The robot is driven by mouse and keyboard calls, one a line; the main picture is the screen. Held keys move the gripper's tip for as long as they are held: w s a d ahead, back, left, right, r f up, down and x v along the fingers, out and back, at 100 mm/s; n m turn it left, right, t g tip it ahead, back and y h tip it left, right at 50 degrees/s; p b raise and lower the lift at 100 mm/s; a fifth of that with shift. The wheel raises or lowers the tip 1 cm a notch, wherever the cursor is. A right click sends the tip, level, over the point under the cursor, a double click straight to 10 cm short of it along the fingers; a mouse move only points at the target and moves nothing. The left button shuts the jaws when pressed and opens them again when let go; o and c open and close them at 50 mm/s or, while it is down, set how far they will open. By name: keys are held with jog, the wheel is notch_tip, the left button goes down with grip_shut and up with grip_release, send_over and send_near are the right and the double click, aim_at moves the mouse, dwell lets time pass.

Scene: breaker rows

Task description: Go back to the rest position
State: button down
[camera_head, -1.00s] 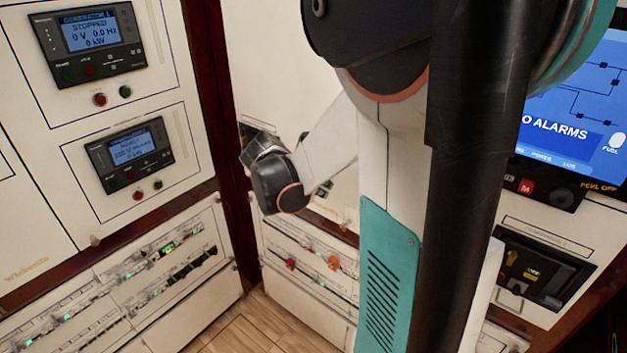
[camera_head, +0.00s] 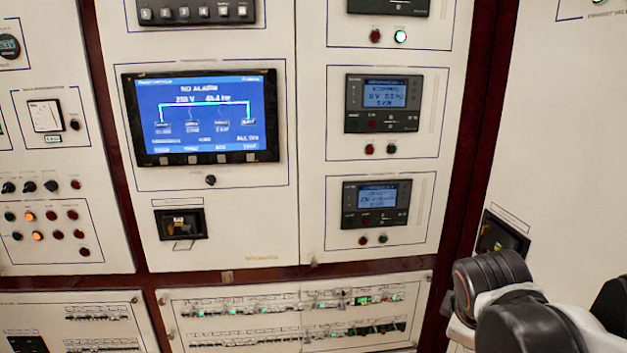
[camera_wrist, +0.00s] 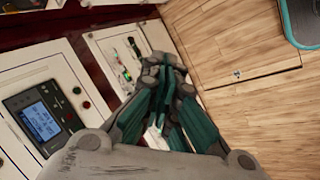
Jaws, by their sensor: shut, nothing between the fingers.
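My gripper (camera_wrist: 163,90) shows in the wrist view with its teal fingers drawn together and nothing between them. It is apart from the panels, with the wooden floor and the lower breaker panel (camera_wrist: 118,55) beyond it. In the head view the fingers are not visible; only grey and black links of my arm show at the lower right.
In the head view, a panel wall holds a blue "NO ALARM" screen (camera_head: 202,117), two generator displays (camera_head: 383,103) (camera_head: 376,204) and breaker rows (camera_head: 300,313) below. The wrist view shows open wooden floor (camera_wrist: 235,50) and a teal-edged grey object (camera_wrist: 302,20), possibly mine.

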jog(key=s+a+f+m+t+y+b, duration=0.1)
jog(key=s+a+f+m+y+b, duration=0.2)
jog(key=s+a+m, duration=0.4)
jog(key=a+f+m+b, duration=0.1)
jog(key=m, duration=0.1)
jog(key=shift+s+a+m+t, duration=0.3)
jog(key=shift+s+t, duration=0.05)
jog(key=shift+t, duration=0.05)
